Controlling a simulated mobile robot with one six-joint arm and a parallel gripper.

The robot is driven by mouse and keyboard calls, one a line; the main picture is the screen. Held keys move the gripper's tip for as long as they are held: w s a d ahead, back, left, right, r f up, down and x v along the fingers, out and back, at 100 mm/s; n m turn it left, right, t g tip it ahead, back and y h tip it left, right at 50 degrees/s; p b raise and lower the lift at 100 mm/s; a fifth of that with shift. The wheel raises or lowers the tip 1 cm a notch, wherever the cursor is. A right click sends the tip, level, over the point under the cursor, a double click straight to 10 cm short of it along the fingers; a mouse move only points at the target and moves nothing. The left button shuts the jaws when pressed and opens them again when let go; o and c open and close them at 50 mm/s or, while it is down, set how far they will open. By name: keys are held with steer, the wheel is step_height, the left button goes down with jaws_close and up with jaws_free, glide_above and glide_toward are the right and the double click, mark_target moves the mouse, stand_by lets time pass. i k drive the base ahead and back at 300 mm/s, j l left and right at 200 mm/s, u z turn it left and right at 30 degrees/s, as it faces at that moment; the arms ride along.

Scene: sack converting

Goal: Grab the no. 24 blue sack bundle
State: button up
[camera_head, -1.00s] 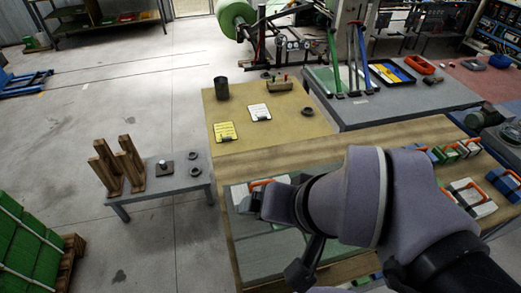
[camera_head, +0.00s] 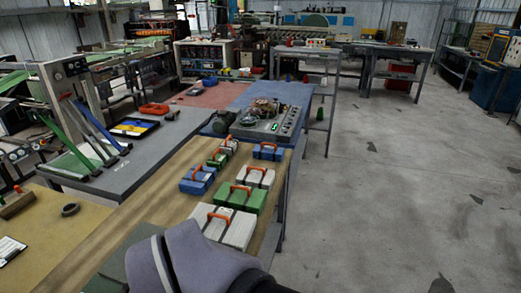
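Several sack bundles with orange handles stand on the long wooden table (camera_head: 165,205). One blue bundle (camera_head: 197,181) is at the left side of the group. Another blue bundle (camera_head: 267,152) is at the far right edge. Green bundles (camera_head: 240,200) and white bundles (camera_head: 232,232) stand among them. No number can be read on any bundle, so I cannot tell which is no. 24. My arm shows at the bottom, in front of the nearest white bundle; my gripper is out of view.
A blue bench (camera_head: 250,95) with a machine (camera_head: 270,115) stands beyond the bundles. Open concrete floor (camera_head: 390,190) lies to the right.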

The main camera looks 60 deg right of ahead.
mark_target(262, 151)
steer(key=z, duration=1.95)
